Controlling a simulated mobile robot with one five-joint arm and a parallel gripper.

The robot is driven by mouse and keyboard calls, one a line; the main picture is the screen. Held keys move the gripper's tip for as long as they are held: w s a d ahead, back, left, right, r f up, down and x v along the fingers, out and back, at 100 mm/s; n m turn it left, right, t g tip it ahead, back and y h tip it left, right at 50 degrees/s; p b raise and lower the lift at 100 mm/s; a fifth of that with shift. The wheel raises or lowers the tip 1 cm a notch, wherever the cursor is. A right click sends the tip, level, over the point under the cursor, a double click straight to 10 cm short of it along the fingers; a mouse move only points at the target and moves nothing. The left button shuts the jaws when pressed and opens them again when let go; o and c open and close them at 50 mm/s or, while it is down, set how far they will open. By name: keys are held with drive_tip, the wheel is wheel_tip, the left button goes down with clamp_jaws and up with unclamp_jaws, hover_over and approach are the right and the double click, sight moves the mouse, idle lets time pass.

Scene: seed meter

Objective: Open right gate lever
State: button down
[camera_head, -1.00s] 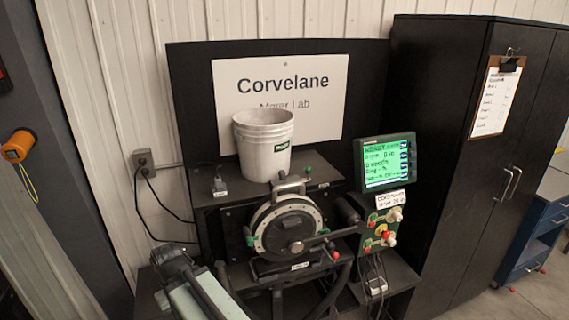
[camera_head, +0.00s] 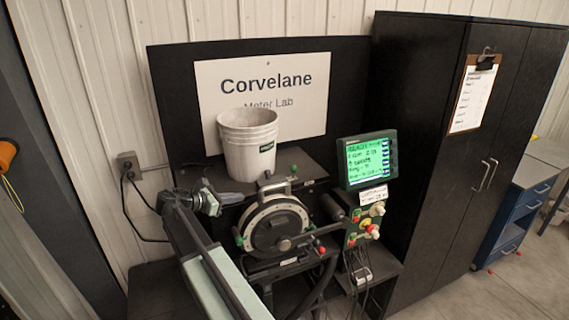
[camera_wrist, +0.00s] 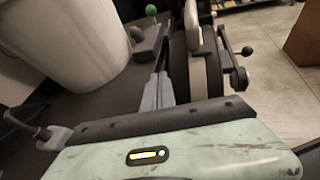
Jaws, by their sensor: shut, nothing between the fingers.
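The round meter (camera_head: 274,232) stands upright below the white bucket, with a pale rim and dark face. A small lever with a green ball (camera_head: 294,168) stands on the shelf right of the bucket; a green-ball lever (camera_wrist: 151,10) shows in the wrist view. I cannot tell which one is the right gate lever. My gripper (camera_head: 238,198) is left of the meter, at the bucket's lower front. In the wrist view my gripper (camera_wrist: 160,76) is shut and empty, pointing along the meter's side.
The white bucket (camera_head: 248,150) sits on the shelf, close to my gripper; it fills the wrist view's upper left (camera_wrist: 68,40). A green-lit screen (camera_head: 367,160) and a knob panel (camera_head: 366,226) stand right of the meter. A dark cabinet (camera_head: 430,120) stands further right.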

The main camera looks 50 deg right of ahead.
drive_tip(key=d+r+g+h+p, duration=0.1)
drive_tip(key=d+r+g+h, duration=0.1)
drive_tip(key=d+r, duration=0.5)
drive_tip(key=b, duration=0.3)
approach(291, 169)
drive_tip(key=x, duration=0.7)
drive_tip(key=shift+w, duration=0.1)
